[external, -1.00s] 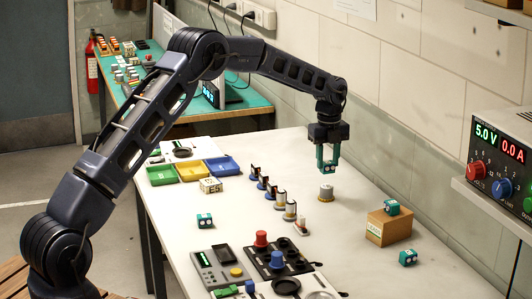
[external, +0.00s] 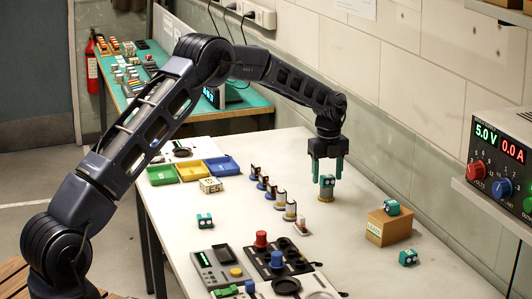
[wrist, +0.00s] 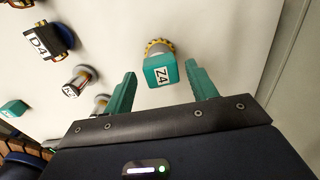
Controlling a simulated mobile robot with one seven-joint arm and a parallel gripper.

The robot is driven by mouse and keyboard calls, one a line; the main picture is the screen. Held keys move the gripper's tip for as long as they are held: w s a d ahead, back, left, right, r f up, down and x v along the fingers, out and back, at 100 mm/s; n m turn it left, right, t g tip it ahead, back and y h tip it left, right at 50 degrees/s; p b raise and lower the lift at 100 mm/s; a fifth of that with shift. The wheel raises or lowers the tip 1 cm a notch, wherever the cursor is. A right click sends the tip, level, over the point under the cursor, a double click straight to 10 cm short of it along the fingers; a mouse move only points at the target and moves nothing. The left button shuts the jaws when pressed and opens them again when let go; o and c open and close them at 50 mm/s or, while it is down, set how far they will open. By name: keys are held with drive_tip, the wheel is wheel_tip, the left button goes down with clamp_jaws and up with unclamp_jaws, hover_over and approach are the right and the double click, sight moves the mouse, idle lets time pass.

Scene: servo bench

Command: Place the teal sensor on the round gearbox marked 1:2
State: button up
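A teal sensor (external: 326,181) sits on top of a round gearbox (external: 326,195) with a yellowish base ring. In the wrist view the sensor (wrist: 160,70) carries a white label reading Z4, and the gearbox's toothed yellow rim (wrist: 159,46) shows behind it. No 1:2 mark on the gearbox is readable. My gripper (external: 328,181) is open above it, its teal fingers apart on either side and clear of the sensor. Other teal sensors lie on the table (external: 204,220), on a cardboard box (external: 391,207) and beside that box (external: 408,257).
Green, yellow and blue bins (external: 192,171) are at the back left. A cardboard box (external: 388,228) stands to the right, and a panel with red and blue knobs (external: 270,262) lies in front.

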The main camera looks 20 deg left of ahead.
sight(327, 176)
wheel_tip(327, 176, up, 12)
drive_tip(key=s+a+r+n+t, duration=0.1)
drive_tip(key=s+a+r+n, duration=0.2)
drive_tip(key=s+a+r, duration=0.3)
drive_tip(key=s+a+r+n, duration=0.3)
drive_tip(key=s+r, duration=0.1)
drive_tip(key=r, duration=0.4)
drive_tip(key=s+a+r+n+t, duration=0.1)
drive_tip(key=s+a+r+n, duration=0.35)
drive_tip(key=s, duration=0.45)
drive_tip(key=s+a+r+n, duration=0.3)
drive_tip(key=s+a+r, duration=0.15)
drive_tip(key=s, duration=0.45)
drive_tip(key=s+a+n+t, duration=0.1)
drive_tip(key=s+a+n, duration=0.25)
drive_tip(key=s, duration=0.45)
drive_tip(key=s+a+n, duration=0.3)
drive_tip(key=s+a, duration=0.1)
drive_tip(key=s, duration=0.4)
drive_tip(key=s+a+f+n, duration=0.1)
drive_tip(key=s+f+n, duration=0.2)
drive_tip(key=s, duration=0.5)
drive_tip(key=s+a+f+n+t, duration=0.1)
drive_tip(key=s+f+n, duration=0.3)
drive_tip(key=s, duration=0.5)
drive_tip(key=shift+a+f+t, duration=0.2)
drive_tip(key=shift+a+t, duration=0.1)
drive_tip(key=shift+a, duration=0.4)
